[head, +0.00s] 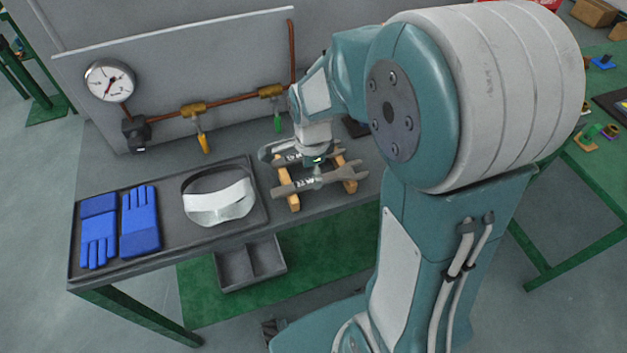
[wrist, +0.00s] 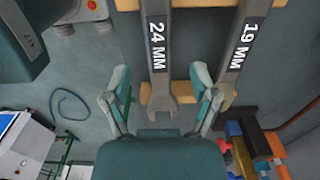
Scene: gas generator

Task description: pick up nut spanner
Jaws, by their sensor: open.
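Two grey metal spanners lie across a wooden rack on the workbench. In the wrist view one is marked 24 MM (wrist: 158,50) and the other 19 MM (wrist: 240,50). In the head view the near spanner (head: 290,188) shows clearly, and the far one is partly hidden behind my gripper. My gripper (wrist: 162,92) points down over the rack, its two fingers spread. The open jaw end of the 24 MM spanner appears between the fingers, with gaps on both sides. The 19 MM spanner is outside the right finger. I cannot tell the height of the fingertips above the spanners.
The wooden rack (head: 293,201) stands right of a dark tray (head: 172,240) holding blue gloves (head: 140,222) and a white visor (head: 219,203). Behind are a pressure gauge (head: 110,80), a copper pipe and valves with yellow (head: 203,143) and green (head: 278,123) handles.

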